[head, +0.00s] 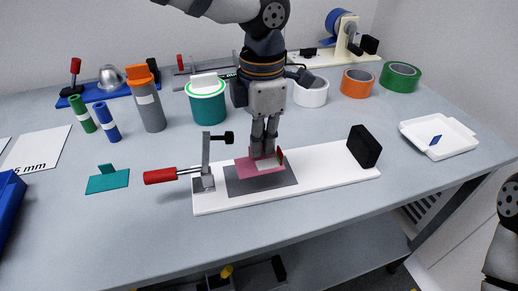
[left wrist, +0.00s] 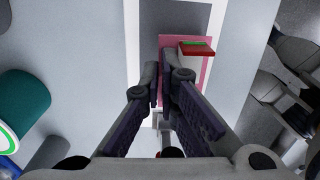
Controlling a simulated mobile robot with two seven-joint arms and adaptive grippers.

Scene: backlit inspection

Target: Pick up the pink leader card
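The pink leader card (head: 261,166) lies on a dark grey plate (head: 236,183) on the long white board. It bears a white patch, and a small red tab (head: 281,156) stands up at its right end. In the left wrist view the pink card (left wrist: 205,74) and the red tab with a green edge (left wrist: 197,49) show beyond my fingers. My left gripper (head: 263,152) points down right over the card, with a narrow gap between its fingers. The tab is beside the fingers, not between them. Whether the fingertips touch the card is unclear. My right gripper is out of view.
On the white board (head: 325,178) stand a red-handled clamp (head: 206,165) at left and a black block (head: 364,146) at right. A teal piece (head: 108,181) lies to the left. Tape rolls stand behind, and a white tray (head: 455,146) is at right.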

